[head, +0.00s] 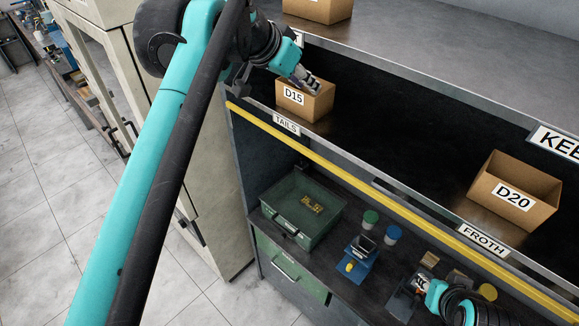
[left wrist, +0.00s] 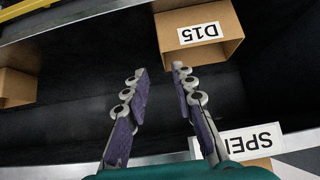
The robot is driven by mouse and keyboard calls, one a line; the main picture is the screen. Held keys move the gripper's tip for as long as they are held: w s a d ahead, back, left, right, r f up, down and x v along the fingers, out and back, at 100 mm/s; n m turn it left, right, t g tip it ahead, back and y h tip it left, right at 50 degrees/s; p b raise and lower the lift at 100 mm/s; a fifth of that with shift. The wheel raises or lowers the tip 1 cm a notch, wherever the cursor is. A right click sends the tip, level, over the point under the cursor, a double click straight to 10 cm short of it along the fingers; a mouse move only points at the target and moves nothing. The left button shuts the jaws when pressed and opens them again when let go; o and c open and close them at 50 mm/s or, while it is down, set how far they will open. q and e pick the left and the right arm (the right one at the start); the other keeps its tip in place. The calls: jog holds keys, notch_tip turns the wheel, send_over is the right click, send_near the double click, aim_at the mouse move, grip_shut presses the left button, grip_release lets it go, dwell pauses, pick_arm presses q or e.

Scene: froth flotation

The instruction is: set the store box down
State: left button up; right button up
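The cardboard box labelled D15 (head: 318,106) stands upright on the shelf above the TAILS label (head: 286,124). It also shows inverted in the left wrist view (left wrist: 222,22). My left gripper (head: 312,84) is at the box's top edge in the head view. In the left wrist view its two fingers (left wrist: 158,72) are apart with nothing between them. The right fingertip overlaps the box's edge; I cannot tell whether they touch. My right gripper (head: 416,286) is low at the right, near the bench; its fingers are unclear.
A box labelled D20 (head: 500,215) stands on the same shelf above FROTH (head: 483,240). Another box (head: 320,8) sits on the upper shelf. A yellow rail (head: 370,185) runs below the shelf front. A green tray (head: 290,222) and bottles are on the bench. Shelf between D15 and D20 is clear.

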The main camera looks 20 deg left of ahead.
pick_arm(q)
jog(key=s+f+n+y, duration=0.1)
jog(key=s+f, duration=0.4)
jog(key=f, duration=0.5)
jog(key=s+d+f+n+g+y, duration=0.1)
jog(key=s+f, duration=0.5)
jog(key=f, duration=0.4)
jog(key=s+d+f+n, duration=0.1)
jog(key=s+f, duration=0.5)
jog(key=f, duration=0.4)
jog(key=shift+d+f+n+y, duration=0.15)
jog(key=shift+n+y, duration=0.25)
